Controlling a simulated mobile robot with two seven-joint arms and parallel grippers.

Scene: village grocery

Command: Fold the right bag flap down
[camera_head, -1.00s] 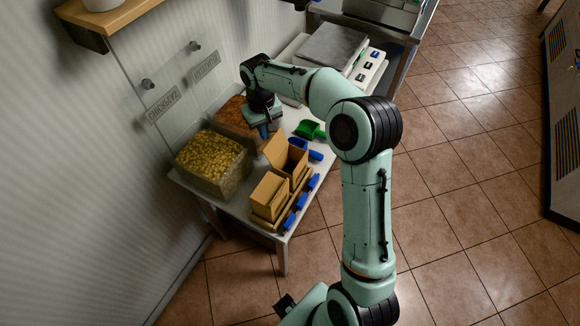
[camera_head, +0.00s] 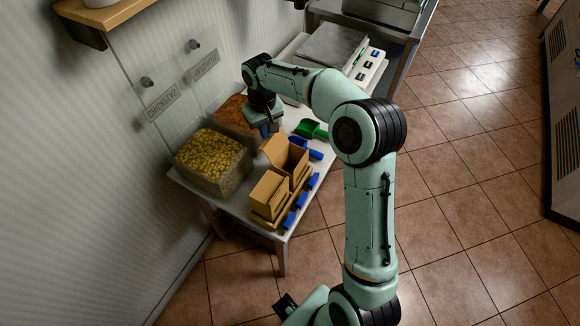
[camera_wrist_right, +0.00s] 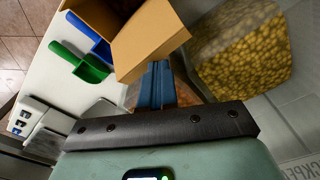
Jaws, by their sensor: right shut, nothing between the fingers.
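Two brown paper bags stand side by side near the front of the table. The right bag (camera_head: 293,160) is open, and its flap (camera_head: 273,147) stands up on the side toward the wall. The left bag (camera_head: 268,192) is in front of it. My right gripper (camera_head: 269,130) is just behind the raised flap, pointing down. In the wrist view its blue fingers (camera_wrist_right: 157,84) are together and empty, at the edge of the flap (camera_wrist_right: 150,40); I cannot tell if they touch it. The right bag's body (camera_wrist_right: 88,14) is partly hidden there.
A clear bin of chickpeas (camera_head: 215,163) and a bin of orange goods (camera_head: 236,118) stand along the wall. A green scoop (camera_head: 311,129) and a blue scoop (camera_head: 309,149) lie beside the bags. A scale (camera_head: 333,47) stands at the back.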

